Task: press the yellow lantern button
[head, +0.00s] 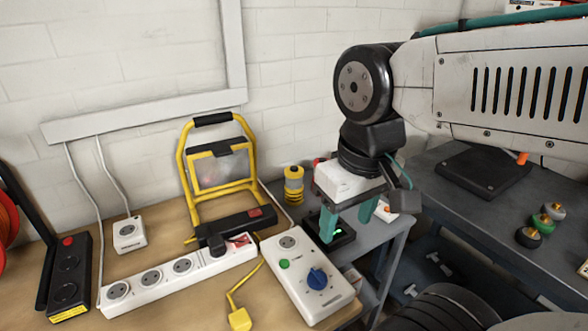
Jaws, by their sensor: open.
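A small yellow lantern (293,184) with a grey middle band and a yellow top stands upright by the back wall, on the grey bench (385,235).
A yellow-framed work light (218,188) stands left of the lantern. In front are a white power strip (180,272) and a white box with a blue dial (308,280). Several small knobs (541,224) sit on the right bench.

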